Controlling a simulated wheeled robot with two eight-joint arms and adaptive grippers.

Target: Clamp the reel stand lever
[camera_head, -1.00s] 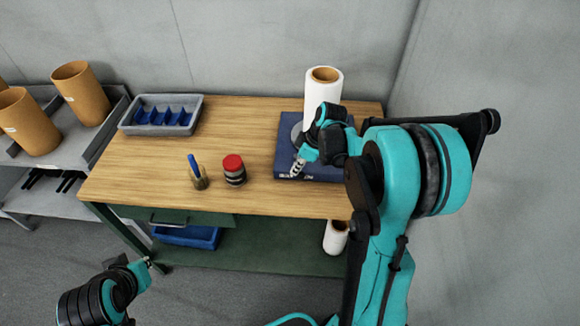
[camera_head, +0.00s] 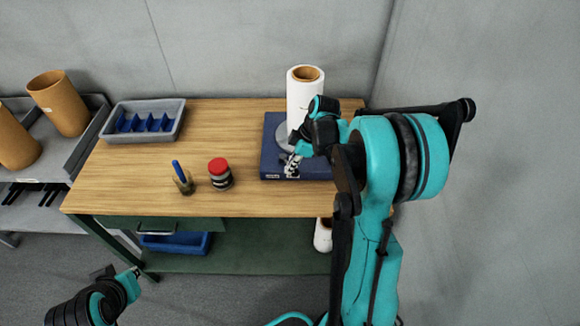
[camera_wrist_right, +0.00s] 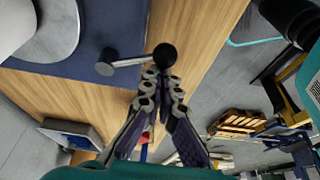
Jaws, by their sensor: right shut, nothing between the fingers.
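The reel stand is a dark blue box (camera_head: 272,155) at the right of the workbench, with a white roll (camera_head: 305,100) upright on its grey disc. In the right wrist view, the lever (camera_wrist_right: 130,62) is a short metal rod on a round pivot, ending in a black ball knob (camera_wrist_right: 165,55). My right gripper (camera_head: 291,168) is over the front of the box. In the wrist view its fingertips (camera_wrist_right: 162,73) are together and empty, right beside the knob; I cannot tell whether they touch it. My left gripper (camera_head: 137,271) is low at the left, away from the bench; its jaws are too small to read.
A grey rack (camera_head: 85,150) with brown tubes stands at the left. A wall is close on the right.

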